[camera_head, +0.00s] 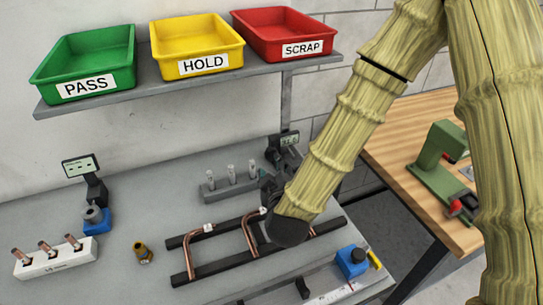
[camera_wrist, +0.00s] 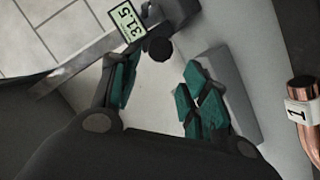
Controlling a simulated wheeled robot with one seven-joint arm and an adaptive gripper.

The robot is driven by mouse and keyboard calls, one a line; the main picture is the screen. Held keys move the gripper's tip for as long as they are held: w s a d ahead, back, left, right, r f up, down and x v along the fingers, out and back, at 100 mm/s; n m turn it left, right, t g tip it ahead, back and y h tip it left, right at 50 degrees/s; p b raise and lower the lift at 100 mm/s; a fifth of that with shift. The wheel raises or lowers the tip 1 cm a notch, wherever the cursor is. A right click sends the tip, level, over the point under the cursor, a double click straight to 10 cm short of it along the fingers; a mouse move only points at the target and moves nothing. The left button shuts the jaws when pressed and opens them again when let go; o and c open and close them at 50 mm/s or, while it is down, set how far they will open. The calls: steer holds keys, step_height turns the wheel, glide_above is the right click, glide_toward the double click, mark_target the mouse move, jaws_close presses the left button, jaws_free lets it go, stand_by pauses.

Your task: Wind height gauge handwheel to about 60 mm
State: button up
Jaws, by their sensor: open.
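The height gauge (camera_head: 284,150) stands at the back right of the grey bench, partly hidden by my arm. Its display (camera_wrist: 128,24) appears turned on its side in the wrist view and seems to read 31.5. A round black knob, which looks like the handwheel (camera_wrist: 160,48), sits below the dark gauge body (camera_wrist: 172,12). My gripper (camera_wrist: 157,78) is open, with teal-padded fingers to the left and right of the knob and a gap between. I cannot tell whether either finger touches it. In the head view my gripper (camera_head: 268,188) is mostly hidden behind my wrist.
A grey block with several pins (camera_head: 231,186) stands left of the gauge. Copper tubes (camera_head: 190,255) lie on a black rack (camera_head: 215,263) in front. A blue device (camera_head: 351,262) is at front right. Green, yellow and red trays (camera_head: 197,45) sit on a shelf above.

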mark_target(271, 155)
steer(key=p+x, duration=0.2)
steer(key=x, duration=0.6)
steer(key=shift+w+d, duration=0.1)
steer(key=shift+w, duration=0.1)
steer(key=c, duration=0.8)
